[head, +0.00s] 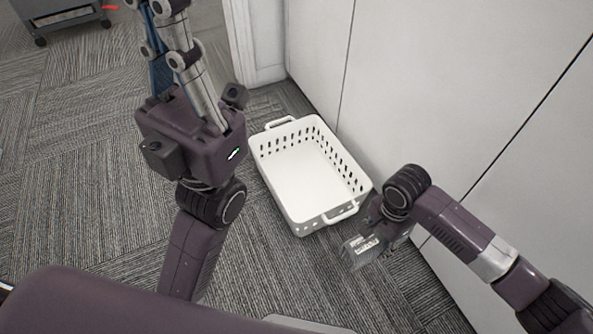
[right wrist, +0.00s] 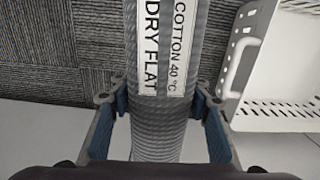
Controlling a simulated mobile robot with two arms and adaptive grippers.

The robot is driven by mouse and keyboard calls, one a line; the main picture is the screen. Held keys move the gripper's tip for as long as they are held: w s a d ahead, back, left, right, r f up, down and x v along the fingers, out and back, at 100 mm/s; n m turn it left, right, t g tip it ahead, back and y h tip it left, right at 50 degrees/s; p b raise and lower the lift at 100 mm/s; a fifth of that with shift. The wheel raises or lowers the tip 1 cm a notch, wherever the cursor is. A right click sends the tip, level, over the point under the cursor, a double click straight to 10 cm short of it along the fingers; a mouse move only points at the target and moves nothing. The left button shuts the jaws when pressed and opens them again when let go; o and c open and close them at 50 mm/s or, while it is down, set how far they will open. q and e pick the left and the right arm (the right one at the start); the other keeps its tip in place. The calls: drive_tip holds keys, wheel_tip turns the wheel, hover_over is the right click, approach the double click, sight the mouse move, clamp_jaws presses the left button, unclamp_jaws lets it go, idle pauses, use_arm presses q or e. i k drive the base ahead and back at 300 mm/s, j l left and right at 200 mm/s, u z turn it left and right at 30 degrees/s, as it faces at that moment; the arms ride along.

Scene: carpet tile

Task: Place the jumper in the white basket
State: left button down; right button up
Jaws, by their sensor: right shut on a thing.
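The white basket (head: 300,219) stands empty on the carpet beside the white wall panels in the head view. Its slotted side and a handle show at the right of the right wrist view (right wrist: 243,62). The grey ribbed jumper (right wrist: 160,128), with a white care label, is between the blue finger pads of my right gripper (right wrist: 160,103), which is shut on it. In the head view the jumper (head: 362,246) is a small grey patch just outside the basket's near right corner, partly hidden by the gripper. My left gripper (head: 160,8) points away at the top, its tips partly cut off.
White panels (head: 430,80) rise close along the right of the basket. A grey wheeled unit (head: 62,14) stands at the far top left. Grey carpet (head: 70,170) is clear on the left.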

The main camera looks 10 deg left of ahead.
sight(306, 199)
drive_tip(key=i+j+u, duration=0.1)
drive_tip(key=i+j, duration=0.7)
drive_tip(key=j, duration=0.1)
